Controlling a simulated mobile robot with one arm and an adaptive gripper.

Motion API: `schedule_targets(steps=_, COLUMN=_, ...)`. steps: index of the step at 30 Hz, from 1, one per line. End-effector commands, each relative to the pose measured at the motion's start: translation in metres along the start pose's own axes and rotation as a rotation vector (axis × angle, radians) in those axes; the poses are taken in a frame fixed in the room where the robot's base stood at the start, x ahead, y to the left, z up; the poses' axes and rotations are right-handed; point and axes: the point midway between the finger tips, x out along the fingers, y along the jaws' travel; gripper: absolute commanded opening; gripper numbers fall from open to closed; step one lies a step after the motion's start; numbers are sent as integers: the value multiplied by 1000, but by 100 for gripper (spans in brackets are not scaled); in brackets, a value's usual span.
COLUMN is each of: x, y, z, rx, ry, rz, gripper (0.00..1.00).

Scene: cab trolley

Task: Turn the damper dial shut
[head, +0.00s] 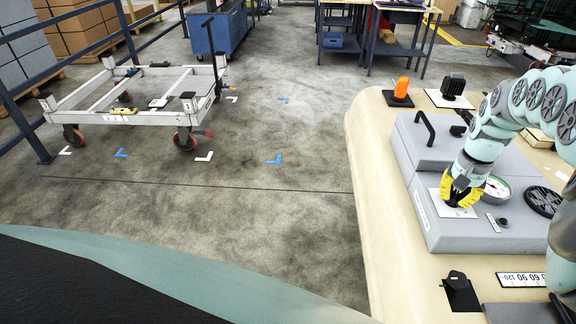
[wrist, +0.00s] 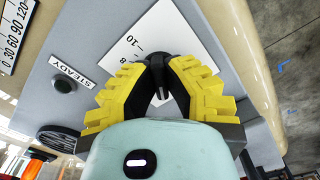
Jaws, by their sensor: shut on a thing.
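My gripper (head: 460,197) reaches down onto the grey box on the cream bench at right in the head view. Its yellow-padded fingers are closed on a small black dial knob (wrist: 162,92), seen between the fingertips (wrist: 157,62) in the wrist view. The knob stands on a white scale plate (wrist: 135,47), where 8 and 10 can be read; the plate also shows in the head view (head: 449,210). The fingers cover most of the knob and part of the scale, so I cannot tell its exact setting. No damper label is readable.
The grey box (head: 432,218) also carries a black handle (head: 425,128), a round gauge (head: 497,188), a slotted black disc (head: 543,201) and a STEADY label (wrist: 73,73). An orange lamp (head: 402,87) stands behind. A white trolley (head: 135,95) stands on open floor at left.

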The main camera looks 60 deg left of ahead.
Motion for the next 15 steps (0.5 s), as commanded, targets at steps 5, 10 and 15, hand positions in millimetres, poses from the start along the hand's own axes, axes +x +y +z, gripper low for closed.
schedule_targets(steps=5, x=2, y=1, z=-2, rx=-163, ry=7, rz=0, gripper=0)
schedule_targets(steps=10, x=2, y=2, z=-1, rx=-306, ry=6, rz=0, gripper=0)
schedule_targets(steps=15, x=1, y=1, z=-1, rx=-422, ry=5, rz=0, gripper=0)
